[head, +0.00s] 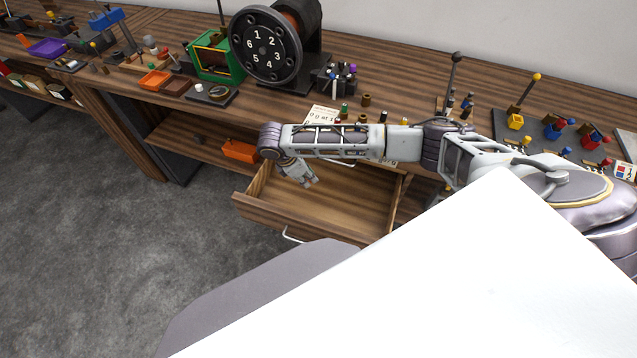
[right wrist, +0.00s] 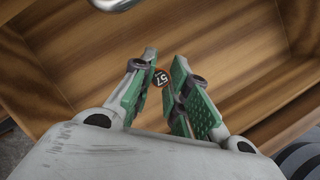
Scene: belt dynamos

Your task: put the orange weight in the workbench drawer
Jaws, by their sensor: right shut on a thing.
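The workbench drawer (head: 268,213) is pulled open below the bench top, and its bare wooden inside also fills much of the right wrist view (right wrist: 225,50). My right gripper (head: 307,182) reaches down over the open drawer. In the right wrist view its green-padded fingers (right wrist: 160,88) are shut on a small round piece, taken as the orange weight (right wrist: 162,78). The drawer floor beneath shows no other object. My left gripper is not in view.
A numbered black dial (head: 268,45) and a green box (head: 213,58) stand on the bench top (head: 385,85). An orange bin (head: 241,150) sits on the lower shelf, left of the drawer. Small coloured parts crowd the bench at right. The floor (head: 100,245) in front is clear.

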